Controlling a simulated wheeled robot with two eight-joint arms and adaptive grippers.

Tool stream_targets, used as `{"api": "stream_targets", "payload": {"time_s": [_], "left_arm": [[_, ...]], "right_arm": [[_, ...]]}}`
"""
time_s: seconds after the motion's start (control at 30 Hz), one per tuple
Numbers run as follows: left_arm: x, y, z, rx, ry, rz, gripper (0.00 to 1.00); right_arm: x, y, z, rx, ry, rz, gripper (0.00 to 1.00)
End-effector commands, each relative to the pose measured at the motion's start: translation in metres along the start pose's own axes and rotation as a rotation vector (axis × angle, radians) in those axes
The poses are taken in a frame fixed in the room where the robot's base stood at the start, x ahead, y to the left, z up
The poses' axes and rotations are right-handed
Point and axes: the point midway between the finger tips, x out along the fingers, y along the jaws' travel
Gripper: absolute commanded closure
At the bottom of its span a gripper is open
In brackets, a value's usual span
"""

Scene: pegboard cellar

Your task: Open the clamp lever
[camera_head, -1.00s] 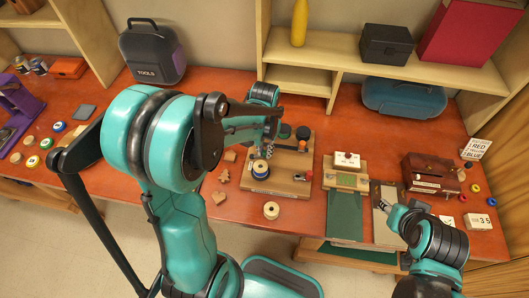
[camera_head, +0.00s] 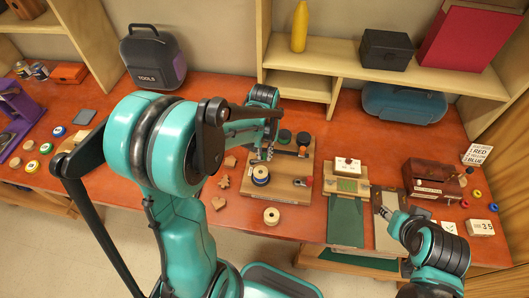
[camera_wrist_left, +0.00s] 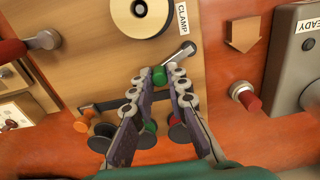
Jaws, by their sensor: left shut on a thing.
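The clamp lever (camera_wrist_left: 178,53) is a grey metal bar with a green grip (camera_wrist_left: 159,76), beside the CLAMP label (camera_wrist_left: 183,18) in the left wrist view. My left gripper (camera_wrist_left: 159,82) has its fingertips closed on either side of the green grip. In the head view my left gripper (camera_head: 264,152) is at the left back of the wooden board (camera_head: 284,192), and it hides most of the lever. A round spool (camera_head: 261,175) sits on the board just in front of it. My right gripper (camera_head: 386,212) hangs at the right over a grey plate, too small to read.
A red-handled lever (camera_head: 304,182) is at the board's right. Dark round pieces (camera_head: 284,136) stand at its back. A loose cream spool (camera_head: 271,216) stands in front. A grey box (camera_wrist_left: 298,55) with a red-handled lever (camera_wrist_left: 246,97) is close beside my left gripper in the wrist view.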

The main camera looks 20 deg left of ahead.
Motion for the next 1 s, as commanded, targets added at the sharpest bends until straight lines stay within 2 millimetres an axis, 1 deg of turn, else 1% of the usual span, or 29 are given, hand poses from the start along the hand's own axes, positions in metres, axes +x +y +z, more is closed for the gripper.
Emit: {"api": "stream_targets", "payload": {"time_s": [0.03, 0.07, 0.1, 0.37, 0.47, 0.57, 0.67, 0.8, 0.9, 1.0], "left_arm": [[0.000, 0.000, -0.001, 0.000, 0.001, -0.001, 0.77], [0.000, 0.000, -0.001, 0.000, 0.001, -0.001, 0.69], [0.000, 0.000, -0.001, 0.000, 0.001, -0.001, 0.64], [0.000, 0.000, 0.000, 0.001, 0.001, 0.000, 0.64], [-0.005, 0.000, 0.000, 0.001, 0.001, 0.000, 0.64], [-0.017, 0.000, 0.000, 0.001, 0.001, 0.000, 0.64], [-0.038, 0.000, 0.000, 0.001, 0.001, 0.000, 0.64], [-0.069, 0.000, 0.000, 0.001, 0.001, 0.000, 0.64], [-0.089, 0.000, 0.000, 0.000, 0.001, 0.000, 0.64], [-0.105, 0.000, 0.000, 0.000, 0.001, 0.000, 0.64]], "right_arm": [[0.000, 0.000, 0.000, 0.000, 0.000, 0.000, 0.62], [0.000, 0.000, 0.000, 0.000, 0.000, 0.000, 0.62], [0.000, 0.000, 0.000, 0.000, 0.000, 0.000, 0.62], [0.000, 0.000, 0.000, 0.000, 0.000, 0.000, 0.62], [0.000, 0.000, 0.000, 0.000, 0.000, 0.000, 0.62], [0.000, 0.000, 0.000, 0.000, 0.000, 0.000, 0.62], [0.000, 0.000, 0.000, 0.000, 0.000, 0.000, 0.62], [0.000, 0.000, 0.000, 0.000, 0.000, 0.000, 0.62], [0.000, 0.000, 0.000, 0.000, 0.000, 0.000, 0.62], [0.000, 0.000, 0.000, 0.000, 0.000, 0.000, 0.62]]}}
